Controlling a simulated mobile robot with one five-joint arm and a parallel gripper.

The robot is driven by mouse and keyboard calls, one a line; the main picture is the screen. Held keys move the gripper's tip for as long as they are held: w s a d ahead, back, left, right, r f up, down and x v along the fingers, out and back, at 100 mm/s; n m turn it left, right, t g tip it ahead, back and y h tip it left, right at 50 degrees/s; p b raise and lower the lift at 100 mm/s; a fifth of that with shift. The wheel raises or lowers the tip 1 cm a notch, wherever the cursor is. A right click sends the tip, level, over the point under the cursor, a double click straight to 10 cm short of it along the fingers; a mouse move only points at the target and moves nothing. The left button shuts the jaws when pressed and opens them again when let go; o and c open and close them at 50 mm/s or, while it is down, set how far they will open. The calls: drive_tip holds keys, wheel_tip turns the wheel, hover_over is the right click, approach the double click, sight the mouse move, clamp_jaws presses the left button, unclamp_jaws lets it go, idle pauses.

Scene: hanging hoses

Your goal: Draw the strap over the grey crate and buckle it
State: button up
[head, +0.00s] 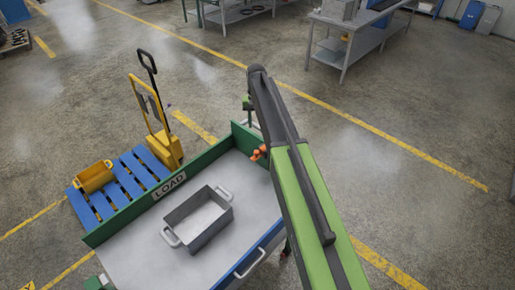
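The grey crate (213,232) stands on the light top of the bench (135,262), left of my arm. It is open-topped, with a pale handle at each end, and looks empty inside. No strap is seen lying over it. A small orange piece (257,153) shows at the bench's far right corner, against my arm's left side. I cannot tell whether it is part of the strap or buckle, or of my gripper. My green and dark arm rises from the lower right and hides what is behind it. I cannot make out my gripper's fingers.
A green board marked LOAD (169,186) edges the bench's far side. Beyond it are a blue pallet (128,178), a yellow bin (95,177) and a yellow pallet truck (160,130). A grey workbench (362,38) stands at the back right. The floor at right is clear.

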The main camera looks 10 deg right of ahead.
sight(256, 151)
wheel_tip(256, 151, down, 17)
drive_tip(key=b, duration=1.7)
drive_tip(key=shift+f, duration=0.15)
clamp_jaws()
